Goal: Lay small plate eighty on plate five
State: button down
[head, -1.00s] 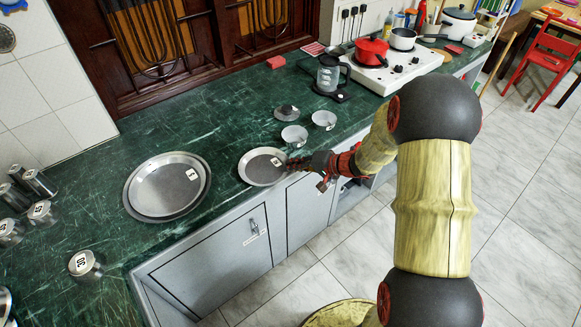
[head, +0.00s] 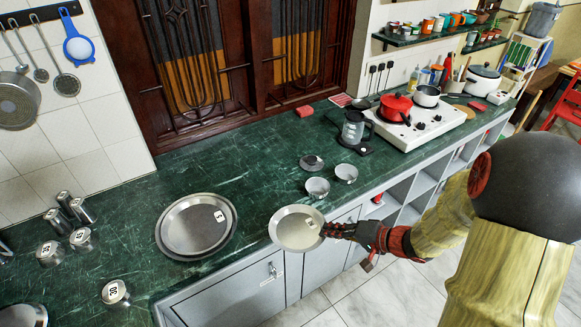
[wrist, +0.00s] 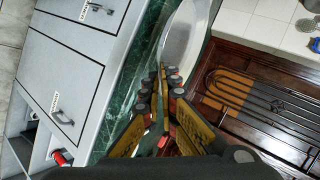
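My gripper (head: 326,230) is shut on that rim. The plate appears raised a little above the counter's front edge. In the wrist view the plate (wrist: 183,38) extends beyond my closed fingers (wrist: 163,95). A larger round metal plate (head: 190,228), with a label that looks like 5, lies on the green counter left of the small plate. It appears to sit on another wide plate, whose rim shows around it.
Two small metal bowls (head: 317,187) (head: 346,173) and a small dark-centred dish (head: 311,162) stand behind the held plate. Green counter (head: 250,175) is clear behind the plates.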

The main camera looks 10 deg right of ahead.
aim_at(308, 221)
jog(key=shift+w+a, duration=0.3)
jog(key=shift+w, duration=0.05)
jog(key=w+a+f+m+h, duration=0.1)
jog(key=w, duration=0.1)
jog(key=w+a+f+m+t+h, duration=0.1)
jog(key=w+a, duration=0.1)
jog(key=w+a+f+m+t+h, duration=0.1)
jog(key=w, duration=0.2)
jog(key=shift+a+m, duration=0.15)
jog(key=shift+m, duration=0.15)
notch_tip(308, 221, down, 7)
jog(key=m+h, duration=0.4)
jog(key=shift+s+a+f+t, duration=0.2)
jog(key=shift+s+a+t, duration=0.2)
